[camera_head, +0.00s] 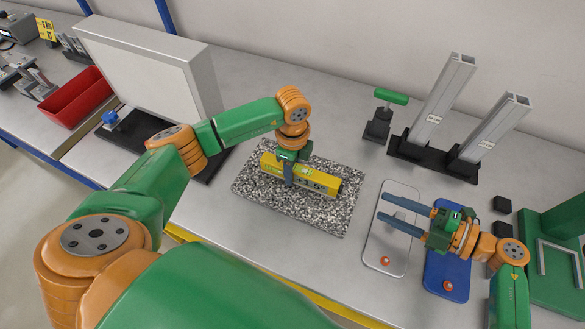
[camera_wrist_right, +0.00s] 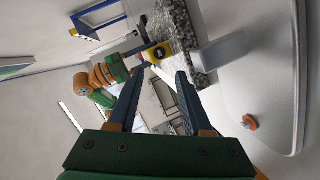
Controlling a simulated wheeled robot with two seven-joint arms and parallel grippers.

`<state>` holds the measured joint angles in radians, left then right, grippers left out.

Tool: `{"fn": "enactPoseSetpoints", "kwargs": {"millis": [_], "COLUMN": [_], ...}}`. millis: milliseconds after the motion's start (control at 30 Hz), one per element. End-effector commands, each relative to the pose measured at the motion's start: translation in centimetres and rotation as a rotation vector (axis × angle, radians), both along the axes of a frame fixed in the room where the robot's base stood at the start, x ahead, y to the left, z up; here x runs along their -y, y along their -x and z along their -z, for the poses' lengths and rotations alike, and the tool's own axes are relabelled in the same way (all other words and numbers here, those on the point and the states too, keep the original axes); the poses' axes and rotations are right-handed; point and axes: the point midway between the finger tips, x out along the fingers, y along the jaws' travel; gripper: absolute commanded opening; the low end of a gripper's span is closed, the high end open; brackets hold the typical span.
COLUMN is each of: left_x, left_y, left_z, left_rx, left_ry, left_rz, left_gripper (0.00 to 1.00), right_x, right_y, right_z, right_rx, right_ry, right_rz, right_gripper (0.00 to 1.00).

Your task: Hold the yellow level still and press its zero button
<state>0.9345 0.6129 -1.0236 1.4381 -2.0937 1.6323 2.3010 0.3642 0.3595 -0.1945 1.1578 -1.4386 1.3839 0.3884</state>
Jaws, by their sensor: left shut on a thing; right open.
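The yellow level (camera_head: 318,182) lies on the speckled granite plate (camera_head: 260,200) in the head view, with a dark display reading on its side. My left gripper (camera_head: 289,178) comes down from above and is shut around the level's left-middle part. My right gripper (camera_head: 385,208) is open and empty, right of the granite plate and above a pale panel, with its fingers pointing left toward the level but apart from it. In the right wrist view the level's yellow end (camera_wrist_right: 158,52) shows beyond the fingertips. I cannot make out the zero button.
The pale panel (camera_head: 376,247) and a blue panel (camera_head: 440,285), each with an orange-red knob, lie right of the granite plate. A green-handled tool (camera_head: 378,125) and a black stand (camera_head: 422,157) with two metal uprights stand behind. A lightbox (camera_head: 150,65) and red bin (camera_head: 75,97) are left.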

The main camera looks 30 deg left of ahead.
Motion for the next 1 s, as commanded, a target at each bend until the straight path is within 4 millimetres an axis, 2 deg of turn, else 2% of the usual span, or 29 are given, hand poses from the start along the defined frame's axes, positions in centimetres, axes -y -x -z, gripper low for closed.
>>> {"fn": "enactPoseSetpoints", "kwargs": {"millis": [300, 367, 500, 1000], "left_x": [0.01, 0.01, 0.01, 0.01], "left_y": [-0.02, -0.02, -0.02, -0.02], "left_z": [-0.03, -0.03, -0.03, -0.03], "left_rx": [0.001, 0.001, 0.001, 0.001], "left_ry": [0.000, 0.000, 0.000, 0.001], "left_rz": [0.000, 0.000, 0.000, 0.000], "left_gripper": [0.00, 0.00, 0.00, 0.00], "right_x": [0.00, 0.00, 0.00, 0.00], "right_y": [0.00, 0.00, 0.00, 0.00], "right_z": [-0.01, -0.01, -0.01, -0.01], "right_rx": [0.000, 0.000, 0.000, 0.000], "right_ry": [0.000, 0.000, 0.000, 0.000], "right_rz": [0.000, 0.000, 0.000, 0.000], "right_gripper": [0.50, 0.36, 0.00, 0.00]}}
